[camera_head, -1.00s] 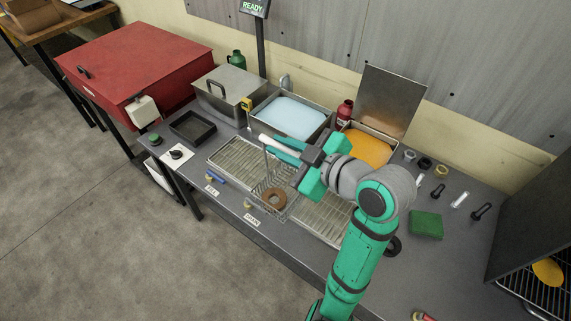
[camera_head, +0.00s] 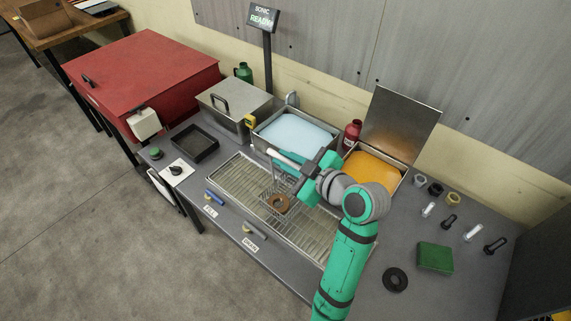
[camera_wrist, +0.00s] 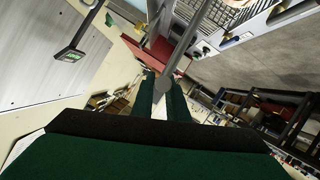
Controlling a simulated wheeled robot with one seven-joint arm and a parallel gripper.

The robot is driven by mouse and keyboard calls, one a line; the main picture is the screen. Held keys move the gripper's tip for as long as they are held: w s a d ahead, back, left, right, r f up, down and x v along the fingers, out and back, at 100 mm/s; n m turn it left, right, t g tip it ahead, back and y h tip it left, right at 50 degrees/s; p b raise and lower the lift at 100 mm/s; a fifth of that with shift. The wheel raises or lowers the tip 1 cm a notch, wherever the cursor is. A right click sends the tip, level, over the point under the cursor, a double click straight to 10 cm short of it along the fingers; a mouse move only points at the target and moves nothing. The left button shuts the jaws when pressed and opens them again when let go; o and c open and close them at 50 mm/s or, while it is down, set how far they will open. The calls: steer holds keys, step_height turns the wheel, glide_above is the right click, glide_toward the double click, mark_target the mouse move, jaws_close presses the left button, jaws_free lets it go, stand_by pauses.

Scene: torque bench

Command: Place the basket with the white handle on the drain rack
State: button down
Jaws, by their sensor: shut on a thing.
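My gripper (camera_head: 291,163) is shut on the white handle (camera_head: 283,157) of a wire basket (camera_head: 267,189). A brown ring (camera_head: 278,204) lies in the basket. The drain rack (camera_head: 232,181) is a long ribbed metal tray in the bench top. The basket appears over the middle of this rack; I cannot tell whether it touches it. In the wrist view my green fingers (camera_wrist: 164,98) close around a grey bar (camera_wrist: 187,45), which extends up and away. The basket's body is not clear there.
Behind the rack stands a tank of pale blue liquid (camera_head: 295,133) and an orange-filled tank (camera_head: 371,172) with a raised lid (camera_head: 401,124). A lidded steel box (camera_head: 235,104) and a black tray (camera_head: 194,143) are at left. A green block (camera_head: 434,257) and small parts are at right.

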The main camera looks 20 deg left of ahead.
steer(key=shift+w+a+f, duration=0.1)
steer(key=shift+w+f, duration=0.05)
steer(key=shift+f, duration=0.05)
steer(key=f, duration=0.3)
steer(key=shift+w+a+f, duration=0.1)
steer(key=shift+w+f, duration=0.1)
steer(key=shift+f, duration=0.05)
steer(key=c, duration=1.8)
jaws_free()
steer(key=shift+s+f, duration=0.1)
steer(key=shift+f, duration=0.05)
steer(key=shift+o, duration=0.3)
